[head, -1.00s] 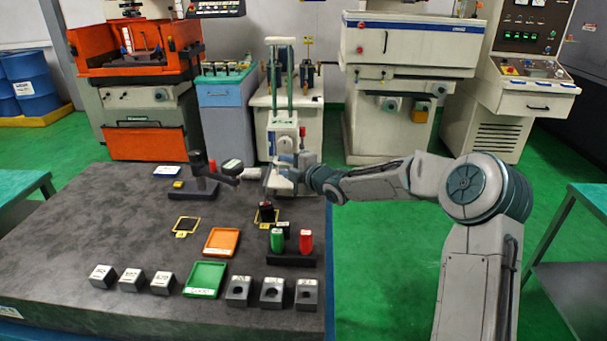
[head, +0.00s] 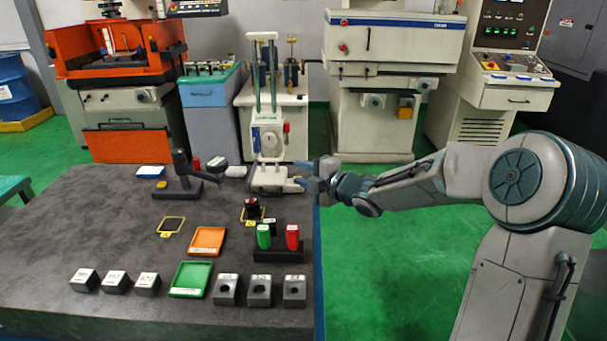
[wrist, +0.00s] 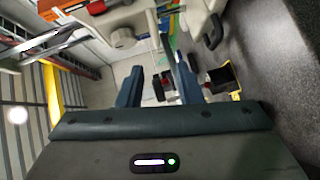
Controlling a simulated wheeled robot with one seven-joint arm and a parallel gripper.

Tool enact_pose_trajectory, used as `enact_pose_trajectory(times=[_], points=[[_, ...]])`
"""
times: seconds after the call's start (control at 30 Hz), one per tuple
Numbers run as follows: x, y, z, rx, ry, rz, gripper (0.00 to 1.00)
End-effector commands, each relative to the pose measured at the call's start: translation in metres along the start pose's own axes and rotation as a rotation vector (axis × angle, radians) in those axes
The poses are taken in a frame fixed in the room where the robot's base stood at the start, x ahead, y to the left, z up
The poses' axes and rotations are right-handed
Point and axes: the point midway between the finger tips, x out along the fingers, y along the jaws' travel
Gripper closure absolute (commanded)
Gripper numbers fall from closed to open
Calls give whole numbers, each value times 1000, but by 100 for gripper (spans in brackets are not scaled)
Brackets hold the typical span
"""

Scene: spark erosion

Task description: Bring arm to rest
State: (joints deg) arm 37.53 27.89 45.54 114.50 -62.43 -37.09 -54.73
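My gripper (head: 312,174) is at the right edge of the dark granite table (head: 60,235), beside the base of the white column gauge (head: 268,140). In the wrist view its two blue fingers (wrist: 158,88) stand apart with nothing between them. A black and red piece (head: 252,207) stands in a yellow outline on the table, apart from my gripper. It also shows in the wrist view (wrist: 222,78).
A green (head: 191,279) and an orange tray (head: 208,241) lie mid-table. Several grey blocks line the front. A black holder (head: 278,254) carries a green and a red handle. A dark stand (head: 184,183) is at the back. Green floor is free to the right.

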Motion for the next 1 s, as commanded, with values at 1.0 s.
enact_pose_trajectory(times=[1.0], points=[[-255, -79, -42, 1146, -1207, -271, 68]])
